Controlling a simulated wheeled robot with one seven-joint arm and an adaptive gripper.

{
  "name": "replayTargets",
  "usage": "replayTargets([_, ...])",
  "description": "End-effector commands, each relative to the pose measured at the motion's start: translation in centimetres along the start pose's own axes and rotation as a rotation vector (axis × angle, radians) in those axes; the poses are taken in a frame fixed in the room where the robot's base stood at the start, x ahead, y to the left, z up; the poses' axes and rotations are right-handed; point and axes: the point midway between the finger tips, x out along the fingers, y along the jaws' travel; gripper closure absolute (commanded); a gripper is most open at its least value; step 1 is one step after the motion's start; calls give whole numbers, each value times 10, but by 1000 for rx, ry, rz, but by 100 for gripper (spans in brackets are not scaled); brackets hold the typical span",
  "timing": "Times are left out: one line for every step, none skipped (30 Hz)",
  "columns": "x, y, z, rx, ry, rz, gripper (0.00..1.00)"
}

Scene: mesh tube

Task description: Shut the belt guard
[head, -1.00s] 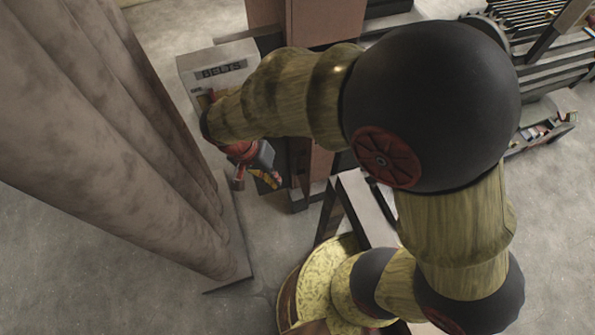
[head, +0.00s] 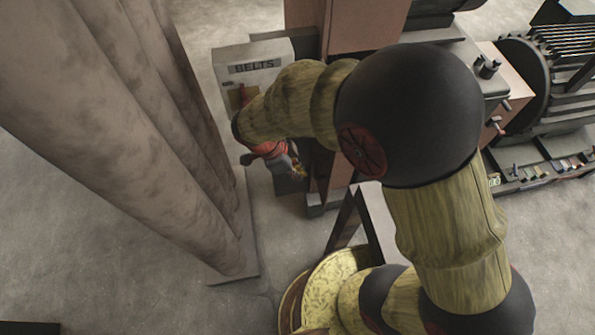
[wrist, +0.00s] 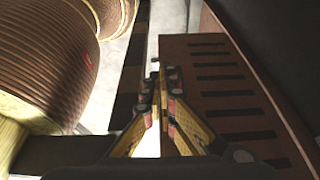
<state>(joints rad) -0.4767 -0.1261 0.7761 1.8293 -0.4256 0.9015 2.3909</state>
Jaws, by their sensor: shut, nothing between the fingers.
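A pale grey box or panel marked BELTS (head: 255,67) stands at upper centre-left in the head view. It seems to be part of the belt guard, but I cannot tell how far the guard stands open, because my arm covers its lower part. My gripper (head: 296,172) is just below it in the head view, small and partly hidden by my wrist. In the wrist view my gripper (wrist: 162,88) is shut with nothing held. A reddish-brown slotted panel (wrist: 215,70) lies right beside the fingers there; I cannot tell whether they touch it.
A thick grey-brown column (head: 130,130) on a square base stands left of my arm. A tall brown machine body (head: 360,25) rises behind my arm, with a large dark wheel (head: 525,90) at right. Bare floor (head: 90,255) shows at lower left.

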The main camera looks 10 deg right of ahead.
Motion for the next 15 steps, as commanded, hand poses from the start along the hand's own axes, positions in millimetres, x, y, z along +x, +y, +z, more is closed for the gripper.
replayTargets([14, 1, 0, 0, 3, 5, 100])
replayTargets([20, 1, 0, 0, 2, 4, 100])
replayTargets([28, 1, 0, 0, 2, 3, 100])
replayTargets([34, 1, 0, -1, 2, 4, 100])
replayTargets([40, 1, 0, -1, 1, 4, 100])
replayTargets([48, 1, 0, -1, 2, 4, 100])
replayTargets([53, 1, 0, -1, 2, 4, 100])
replayTargets([58, 1, 0, -2, 2, 3, 100])
replayTargets([62, 0, -3, 1, 1, 2, 100])
replayTargets([62, 0, -9, 3, 0, 1, 100])
replayTargets([63, 0, -14, 4, -1, 1, 100])
replayTargets([65, 0, -19, 4, -1, 0, 100])
replayTargets([66, 0, -22, 2, 0, 0, 100])
replayTargets([68, 0, -25, 1, 0, 1, 100])
replayTargets([69, 0, -29, 1, 0, 1, 100])
